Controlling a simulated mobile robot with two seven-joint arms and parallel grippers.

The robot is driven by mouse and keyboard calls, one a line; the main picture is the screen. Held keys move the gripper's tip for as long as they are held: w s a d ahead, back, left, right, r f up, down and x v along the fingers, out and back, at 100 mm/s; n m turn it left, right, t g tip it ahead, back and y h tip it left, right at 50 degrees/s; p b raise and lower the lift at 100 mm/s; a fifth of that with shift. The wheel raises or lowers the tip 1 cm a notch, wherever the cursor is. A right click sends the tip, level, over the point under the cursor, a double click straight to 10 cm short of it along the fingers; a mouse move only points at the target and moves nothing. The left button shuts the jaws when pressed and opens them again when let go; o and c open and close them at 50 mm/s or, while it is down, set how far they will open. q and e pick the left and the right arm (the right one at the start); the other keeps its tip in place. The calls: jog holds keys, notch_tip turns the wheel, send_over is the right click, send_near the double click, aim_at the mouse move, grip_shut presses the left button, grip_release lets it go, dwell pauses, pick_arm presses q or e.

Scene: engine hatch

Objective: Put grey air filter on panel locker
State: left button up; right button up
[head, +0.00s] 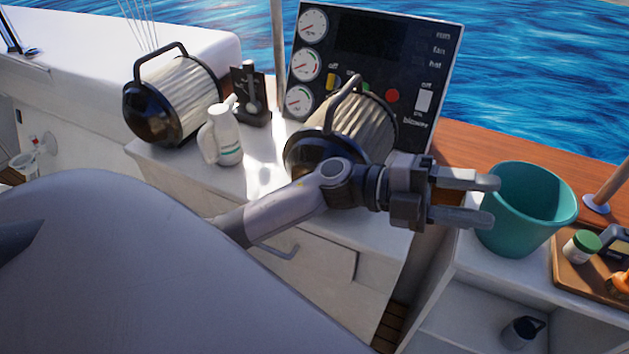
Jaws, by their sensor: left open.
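Two pleated air filters with black end caps and black carry handles are in the head view. One filter (185,92), with pale grey-white pleats, lies on its side at the left on the white locker top. The other filter (352,125), with more beige pleats, lies in front of the instrument panel (385,45). My left arm partly hides it. The panel locker (268,178) is the white cabinet below the panel. My left gripper (487,200) is open and empty, right of the beige filter and in front of the bucket. My right gripper is out of view.
A teal bucket (528,215) stands on the right counter beside a wooden tray (566,272) with small items. A dark bottle (522,332) is on the shelf below.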

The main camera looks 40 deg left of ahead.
pick_arm(q)
jog(key=a+f+n+t+y, duration=0.55)
jog(key=f+n+y, duration=0.2)
jog(key=n, duration=0.35)
jog(key=a+f+n+t+y, duration=0.4)
jog(key=f+n+t+y, duration=0.3)
jog(key=n, duration=0.4)
jog(key=s+a+f+n+g+y, duration=0.1)
jog(key=s+a+f+n+g, duration=0.1)
jog(key=s+f, duration=0.5)
jog(key=s+a+f+n+g+y, duration=0.2)
jog(key=s+f+n+g, duration=0.2)
jog(key=s+f, duration=0.3)
notch_tip(320, 180, down, 4)
jog(key=shift+s+a+r+g, duration=0.1)
jog(key=shift+s+a+g, duration=0.25)
jog(key=shift+g, duration=0.2)
